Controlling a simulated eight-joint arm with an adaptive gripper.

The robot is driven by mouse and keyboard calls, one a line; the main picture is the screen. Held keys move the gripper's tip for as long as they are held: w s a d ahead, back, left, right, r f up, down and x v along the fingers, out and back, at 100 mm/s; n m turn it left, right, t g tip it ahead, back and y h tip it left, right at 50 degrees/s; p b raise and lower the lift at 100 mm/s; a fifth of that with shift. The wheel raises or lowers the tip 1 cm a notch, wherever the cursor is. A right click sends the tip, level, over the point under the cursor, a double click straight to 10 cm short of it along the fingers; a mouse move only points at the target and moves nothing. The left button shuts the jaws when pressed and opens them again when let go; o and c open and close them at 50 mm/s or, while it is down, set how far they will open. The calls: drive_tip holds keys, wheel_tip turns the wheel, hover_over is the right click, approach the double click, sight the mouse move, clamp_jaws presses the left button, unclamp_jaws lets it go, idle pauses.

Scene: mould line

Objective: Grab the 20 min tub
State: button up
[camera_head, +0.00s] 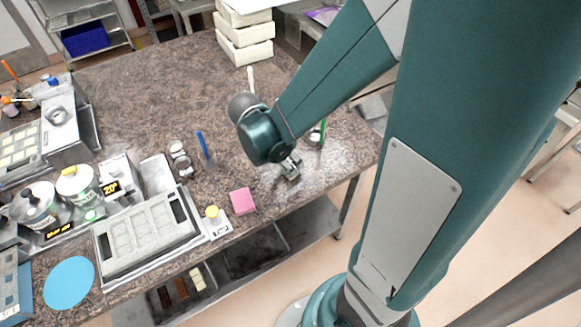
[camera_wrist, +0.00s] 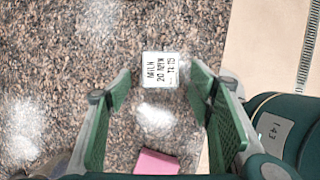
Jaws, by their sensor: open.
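In the wrist view a small white tub (camera_wrist: 160,69) shows a pale square top with dark print that includes "20 MIN". It stands on the speckled brown worktop. My gripper (camera_wrist: 159,76) is open, with green fingers to the left and right of the tub near their tips. I cannot tell whether either finger touches it. In the head view my gripper (camera_head: 290,168) points down near the worktop's front right part. I cannot make out the tub there; the gripper seems to hide it.
A pink block (camera_wrist: 157,162) lies near the gripper, also seen in the head view (camera_head: 243,201). A blue upright item (camera_head: 206,150) and small jars (camera_head: 180,158) stand left of the gripper. A grey mould tray (camera_head: 146,238) is farther left. The worktop edge is close on the right.

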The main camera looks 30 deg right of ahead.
sight(291, 163)
drive_tip(key=shift+b+x, duration=0.35)
drive_tip(key=shift+x, duration=2.2)
drive_tip(key=shift+d, duration=0.15)
drive_tip(key=c, duration=1)
